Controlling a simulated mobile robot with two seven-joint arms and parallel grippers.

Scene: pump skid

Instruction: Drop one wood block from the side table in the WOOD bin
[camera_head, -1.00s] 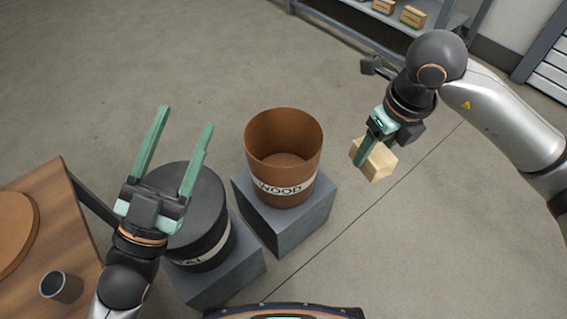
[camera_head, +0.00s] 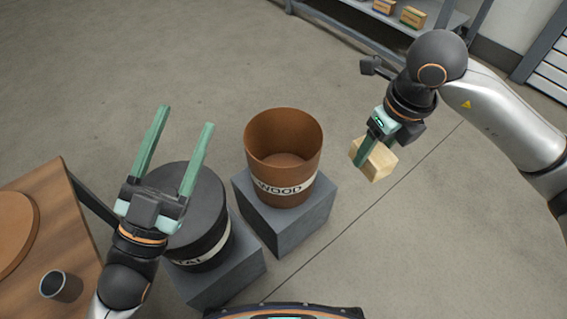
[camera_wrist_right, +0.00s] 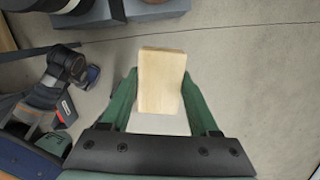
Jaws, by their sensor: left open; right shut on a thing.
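A pale wood block (camera_head: 377,161) is held by my right gripper (camera_head: 364,153), right of the WOOD bin and clear of it. The right wrist view shows the block (camera_wrist_right: 161,80) between the two green fingers of the right gripper (camera_wrist_right: 160,92). The WOOD bin (camera_head: 284,188) is a brown, open-topped round bin with a white label, on a grey block stand; its visible inside looks empty. My left gripper (camera_head: 178,150) is open and empty, with its fingers above the dark bin.
A dark bin (camera_head: 205,240) with a partly hidden label stands left of the WOOD bin on another grey stand (camera_head: 228,277). A wooden table (camera_head: 65,215) at left holds a grey cup (camera_head: 61,287) and a round brown thing. A shelf with small boxes (camera_head: 413,17) is at the back.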

